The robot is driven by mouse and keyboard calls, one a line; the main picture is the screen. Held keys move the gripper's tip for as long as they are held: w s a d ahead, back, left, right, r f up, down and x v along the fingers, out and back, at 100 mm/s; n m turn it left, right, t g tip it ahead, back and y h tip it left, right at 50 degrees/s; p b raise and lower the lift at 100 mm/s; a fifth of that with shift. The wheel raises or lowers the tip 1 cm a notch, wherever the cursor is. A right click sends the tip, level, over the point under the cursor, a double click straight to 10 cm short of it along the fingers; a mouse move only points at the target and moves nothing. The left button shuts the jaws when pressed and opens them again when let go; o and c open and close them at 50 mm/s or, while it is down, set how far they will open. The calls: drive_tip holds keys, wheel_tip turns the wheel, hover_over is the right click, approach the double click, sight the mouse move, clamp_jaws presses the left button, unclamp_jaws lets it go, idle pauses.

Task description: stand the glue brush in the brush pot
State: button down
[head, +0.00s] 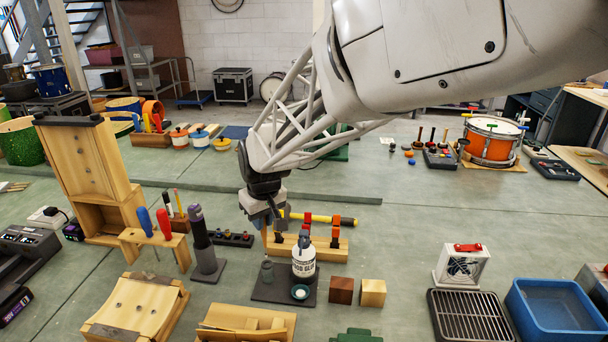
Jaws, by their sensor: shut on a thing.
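My gripper (266,222) hangs above the bench in the middle of the head view, shut on the glue brush (264,241). Only a thin, light brown part of the brush shows, pointing down below the fingers. The brush pot (267,272), a small dark grey-green cup, stands on a dark base plate (262,292) just below the brush. The brush looks above the pot; whether its lower end is inside the rim is too small to tell. A white glue bottle (304,262) stands on the same plate, right of the pot.
A wooden rack (330,248) with red-handled clamps stands just behind the bottle. A dark upright tool (201,240) stands to the left on its own base. Two wooden blocks (342,291) (373,293) lie to the right. Bare bench (410,225) is free further right.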

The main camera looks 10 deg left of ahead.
sight(265, 240)
drive_tip(key=shift+f, duration=0.7)
idle(0.6)
drive_tip(key=shift+f, duration=3.1)
drive_tip(key=c, duration=1)
unclamp_jaws()
drive_tip(key=shift+s+d+r, duration=0.15)
drive_tip(key=shift+d+r, duration=0.05)
drive_tip(key=shift+r, duration=1.05)
drive_tip(key=shift+s+d+r, duration=0.15)
drive_tip(key=shift+s+r, duration=0.05)
drive_tip(key=shift+r, duration=1.1)
drive_tip(key=shift+s+d+r, duration=0.15)
drive_tip(key=shift+d+r, duration=0.05)
drive_tip(key=shift+r, duration=1.05)
